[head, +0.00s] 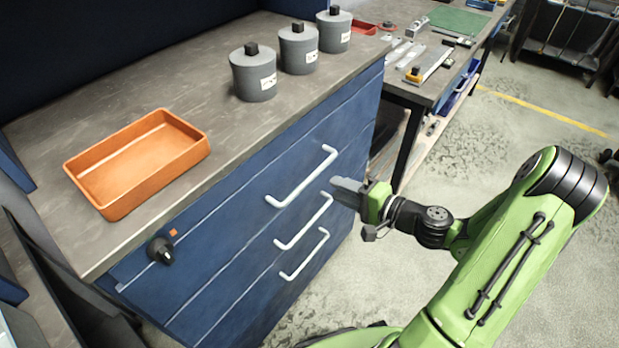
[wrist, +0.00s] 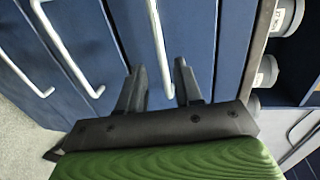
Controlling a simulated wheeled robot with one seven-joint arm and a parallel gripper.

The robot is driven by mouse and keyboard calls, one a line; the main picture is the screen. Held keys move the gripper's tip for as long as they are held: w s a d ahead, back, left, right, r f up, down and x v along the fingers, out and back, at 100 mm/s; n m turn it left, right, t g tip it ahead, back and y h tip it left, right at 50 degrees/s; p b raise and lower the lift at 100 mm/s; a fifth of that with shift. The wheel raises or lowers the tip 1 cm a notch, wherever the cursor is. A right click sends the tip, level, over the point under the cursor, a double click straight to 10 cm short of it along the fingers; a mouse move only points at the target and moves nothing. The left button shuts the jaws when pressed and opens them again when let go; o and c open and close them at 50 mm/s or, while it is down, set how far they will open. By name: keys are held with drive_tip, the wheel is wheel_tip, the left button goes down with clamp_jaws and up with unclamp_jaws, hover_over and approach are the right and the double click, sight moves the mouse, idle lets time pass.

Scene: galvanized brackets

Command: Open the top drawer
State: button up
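The blue cabinet's top drawer (head: 255,185) looks shut, its front flush with the fronts below. Its white bar handle (head: 302,178) is the highest of three on the cabinet. My gripper (head: 340,189) is at the right of this handle, close to the drawer front. In the wrist view, my gripper (wrist: 159,68) has its two dark fingers apart. The top handle (wrist: 158,40) runs between them in the picture, its near end showing in the gap. I cannot tell whether either finger touches it. The fingers are not closed on it.
Two lower handles (head: 304,221) (head: 304,254) sit below. A black knob (head: 160,250) sticks out at the left. An orange tray (head: 90,190) and three grey canisters (head: 254,75) stand on the countertop. A workbench (head: 425,90) stands beyond; open floor lies right.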

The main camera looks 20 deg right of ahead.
sight(312, 179)
drive_tip(key=b+x, duration=0.1)
drive_tip(key=x, duration=0.8)
drive_tip(key=shift+w+a+f, duration=0.1)
drive_tip(key=shift+w+a, duration=0.05)
drive_tip(key=shift+a, duration=0.05)
drive_tip(key=shift+c, duration=0.4)
clamp_jaws()
